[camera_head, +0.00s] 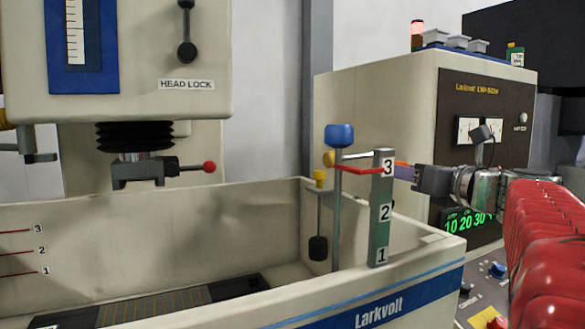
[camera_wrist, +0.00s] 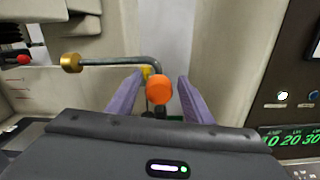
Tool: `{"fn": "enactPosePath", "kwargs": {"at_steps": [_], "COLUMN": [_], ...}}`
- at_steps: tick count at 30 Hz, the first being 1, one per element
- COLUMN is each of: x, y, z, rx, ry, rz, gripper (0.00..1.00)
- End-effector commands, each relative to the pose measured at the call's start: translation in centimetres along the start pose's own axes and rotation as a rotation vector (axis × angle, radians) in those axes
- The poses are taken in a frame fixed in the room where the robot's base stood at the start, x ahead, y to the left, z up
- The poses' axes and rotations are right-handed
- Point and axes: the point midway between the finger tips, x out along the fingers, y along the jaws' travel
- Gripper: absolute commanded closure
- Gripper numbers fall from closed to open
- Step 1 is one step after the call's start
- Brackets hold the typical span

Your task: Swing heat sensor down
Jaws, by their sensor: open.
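The heat sensor appears to be a bent grey rod (camera_wrist: 115,61) with a brass end (camera_wrist: 71,62) and an orange knob (camera_wrist: 160,89). The rod lies about level, its brass end to the left. In the head view the brass end (camera_head: 328,158) shows behind the blue-topped post, and the knob is mostly hidden. My gripper (camera_wrist: 160,78) is open, its purple fingers either side of the orange knob in the wrist view. I cannot tell whether either finger touches it. In the head view my gripper (camera_head: 400,172) is just right of the numbered scale.
A blue-knobbed post (camera_head: 338,215) with a red pointer stands beside the numbered scale (camera_head: 381,210) at the tank rim (camera_head: 430,252). A yellow-topped rod with a dark float (camera_head: 318,248) hangs inside. A control cabinet (camera_head: 375,100) stands behind my gripper.

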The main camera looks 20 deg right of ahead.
Motion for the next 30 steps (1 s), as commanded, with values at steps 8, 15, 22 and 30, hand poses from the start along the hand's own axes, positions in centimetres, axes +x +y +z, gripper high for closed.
{"fn": "enactPosePath", "kwargs": {"at_steps": [8,15,22,30], "x": [-0.02,-0.02,-0.01,-0.03], "y": [0.02,0.02,0.02,-0.01], "z": [0.0,-0.02,-0.04,-0.06], "rx": [0.0,0.0,0.0,0.0], "ry": [0.0,0.0,0.001,0.001], "rz": [0.0,0.0,0.0,0.0], "gripper": [0.69,0.85,1.0,1.0]}}
